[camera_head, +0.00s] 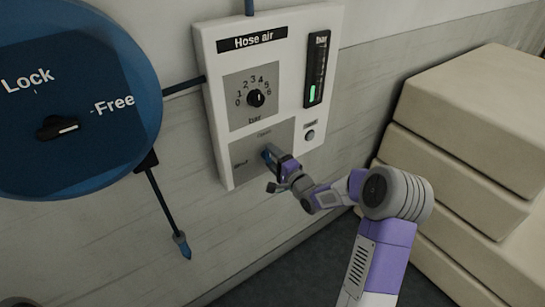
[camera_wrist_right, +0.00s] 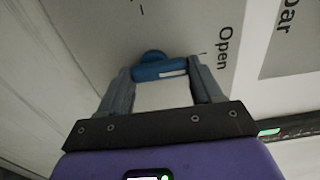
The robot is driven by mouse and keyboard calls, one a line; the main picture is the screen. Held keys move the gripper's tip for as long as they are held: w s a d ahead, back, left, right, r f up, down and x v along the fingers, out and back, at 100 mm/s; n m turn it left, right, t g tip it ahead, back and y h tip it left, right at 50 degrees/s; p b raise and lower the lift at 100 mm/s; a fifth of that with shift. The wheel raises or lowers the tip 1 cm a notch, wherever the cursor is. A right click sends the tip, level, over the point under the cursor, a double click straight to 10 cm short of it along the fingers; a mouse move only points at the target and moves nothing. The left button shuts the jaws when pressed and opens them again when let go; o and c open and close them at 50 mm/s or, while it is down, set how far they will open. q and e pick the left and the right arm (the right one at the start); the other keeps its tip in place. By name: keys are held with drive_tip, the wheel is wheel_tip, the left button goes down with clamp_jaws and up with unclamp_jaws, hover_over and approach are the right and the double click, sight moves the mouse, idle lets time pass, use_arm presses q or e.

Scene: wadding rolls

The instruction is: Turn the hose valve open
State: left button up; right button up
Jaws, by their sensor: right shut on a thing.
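The hose valve is a small blue handle on the grey lower plate of the Hose air panel; in the head view its blue end (camera_head: 267,153) shows just beyond my right gripper (camera_head: 275,166). In the right wrist view the blue handle (camera_wrist_right: 152,72) lies crosswise between the two fingers of my right gripper (camera_wrist_right: 164,78), which is shut on it. A white line on the handle points right, to the side where the word Open is printed. The Shut label is left of the valve in the head view. My left gripper is not in view.
A blue Lock/Free disc (camera_head: 142,66) is at the left. Stacked beige blocks (camera_head: 450,139) stand at the right.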

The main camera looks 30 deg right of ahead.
idle(0.3)
drive_tip(key=o, duration=1.1)
drive_tip(key=shift+c, duration=0.2)
drive_tip(key=shift+s, duration=0.1)
drive_tip(key=s, duration=0.7)
drive_tip(key=shift+s+d+p, duration=0.2)
drive_tip(key=shift+d+p, duration=0.05)
drive_tip(key=shift+p, duration=0.15)
